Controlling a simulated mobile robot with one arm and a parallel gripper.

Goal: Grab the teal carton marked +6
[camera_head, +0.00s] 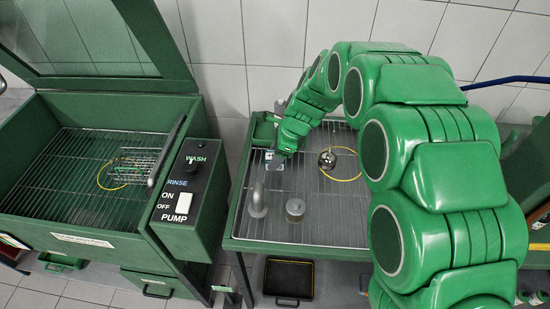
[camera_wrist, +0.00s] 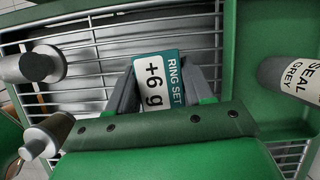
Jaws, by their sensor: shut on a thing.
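The teal carton (camera_wrist: 159,82) shows in the wrist view with a white label reading "+6 g" and a teal band reading "RING SET". It sits between the two fingers of my gripper (camera_wrist: 160,88), which is shut on it. In the head view my gripper (camera_head: 274,158) is over the wire-rack table, near its back left. The carton (camera_head: 272,163) shows there only as a small pale and dark patch below my wrist. I cannot tell whether it touches the rack.
A tube marked "SEAL GREY" (camera_wrist: 294,78) lies at the right in the wrist view. On the rack table (camera_head: 330,220) stand a metal elbow-shaped part (camera_head: 257,203), a short metal cylinder (camera_head: 295,209) and a round metal part (camera_head: 327,160) by a yellow ring. A green washer cabinet (camera_head: 100,210) stands left.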

